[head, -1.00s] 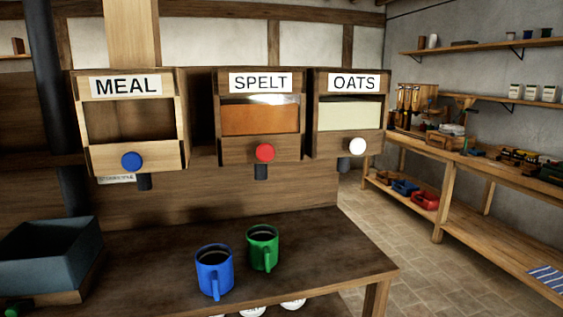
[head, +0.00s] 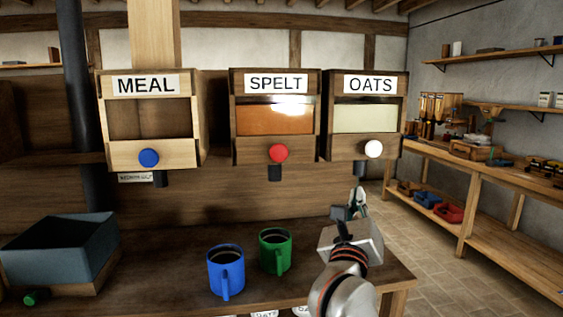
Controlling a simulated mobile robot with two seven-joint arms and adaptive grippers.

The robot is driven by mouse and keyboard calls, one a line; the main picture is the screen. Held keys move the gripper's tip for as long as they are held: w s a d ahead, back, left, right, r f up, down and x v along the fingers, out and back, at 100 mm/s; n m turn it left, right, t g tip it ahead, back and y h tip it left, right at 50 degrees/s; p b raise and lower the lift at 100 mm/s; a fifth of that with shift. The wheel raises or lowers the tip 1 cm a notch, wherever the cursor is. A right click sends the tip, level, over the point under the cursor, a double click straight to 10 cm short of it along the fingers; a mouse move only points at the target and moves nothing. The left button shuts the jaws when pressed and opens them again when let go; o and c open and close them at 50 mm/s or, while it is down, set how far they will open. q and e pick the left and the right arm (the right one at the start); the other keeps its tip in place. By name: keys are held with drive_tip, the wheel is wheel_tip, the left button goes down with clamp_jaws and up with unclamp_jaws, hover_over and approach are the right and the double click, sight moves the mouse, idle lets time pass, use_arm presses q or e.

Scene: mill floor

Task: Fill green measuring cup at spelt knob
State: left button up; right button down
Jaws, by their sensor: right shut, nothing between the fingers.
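The green measuring cup (head: 269,252) stands upright on the dark wooden table, right of a blue cup (head: 219,270). Its inside looks dark. The SPELT bin (head: 242,151) has a window showing orange-brown contents, a red knob (head: 278,153) and a dark spout (head: 275,173) below. The spout is above the green cup, with a clear gap between them. My right gripper (head: 357,194) is shut and empty, right of the green cup and below the OATS bin. It touches neither cup nor knob. My left gripper is out of view.
The MEAL bin (head: 194,119) has a blue knob (head: 149,158). The OATS bin (head: 326,117) has a white knob (head: 374,149). A blue-grey box (head: 60,252) stands at the table's left. A workbench (head: 490,177) lines the right wall. Bare table (head: 165,284) shows left of the cups.

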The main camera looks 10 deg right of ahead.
use_arm(q)
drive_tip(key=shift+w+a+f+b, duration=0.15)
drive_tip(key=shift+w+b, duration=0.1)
drive_tip(key=shift+b, duration=0.15)
use_arm(e)
drive_tip(key=w+a+r+y, duration=0.1)
drive_tip(key=a+r+y, duration=0.2)
drive_tip(key=a+y, duration=0.2)
drive_tip(key=w+a+r+y, duration=0.1)
drive_tip(key=a+r+y, duration=0.2)
drive_tip(key=a, duration=0.6)
drive_tip(key=shift+y, duration=1)
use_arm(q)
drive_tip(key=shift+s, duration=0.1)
